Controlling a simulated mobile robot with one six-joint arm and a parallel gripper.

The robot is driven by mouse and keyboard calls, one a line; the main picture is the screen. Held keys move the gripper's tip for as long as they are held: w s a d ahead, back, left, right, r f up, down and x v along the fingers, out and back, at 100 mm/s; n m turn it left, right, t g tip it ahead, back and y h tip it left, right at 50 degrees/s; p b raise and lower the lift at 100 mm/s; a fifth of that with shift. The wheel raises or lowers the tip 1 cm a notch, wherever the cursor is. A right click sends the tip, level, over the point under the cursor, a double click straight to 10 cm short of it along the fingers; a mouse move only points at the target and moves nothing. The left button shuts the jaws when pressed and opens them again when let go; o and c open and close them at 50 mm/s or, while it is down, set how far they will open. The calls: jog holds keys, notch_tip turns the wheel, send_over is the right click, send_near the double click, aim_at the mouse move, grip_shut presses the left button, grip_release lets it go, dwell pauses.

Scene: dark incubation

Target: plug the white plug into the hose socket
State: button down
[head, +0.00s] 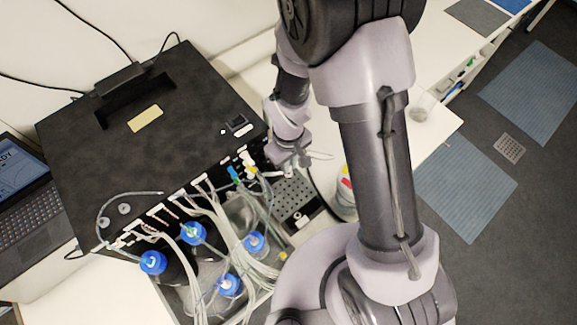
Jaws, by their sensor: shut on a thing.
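My gripper (277,166) is at the right end of the front edge of a black box-shaped device (85,150). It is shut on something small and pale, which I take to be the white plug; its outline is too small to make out. A row of white hose connectors (197,181) runs along the device's front edge, with blue, green and yellow ones (234,172) close to the left of my gripper. Which of them is the hose socket, and whether the plug touches it, I cannot tell. My gripper partly hides this corner.
Clear hoses (205,240) hang from the connectors to several blue-capped bottles (153,262) in front. A dark perforated plate (293,200) lies below my gripper, and a white container with a red and yellow label (346,197) stands right of it. A laptop (25,195) is at the left.

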jog(key=shift+r+p, duration=1.45)
jog(key=shift+r, duration=0.75)
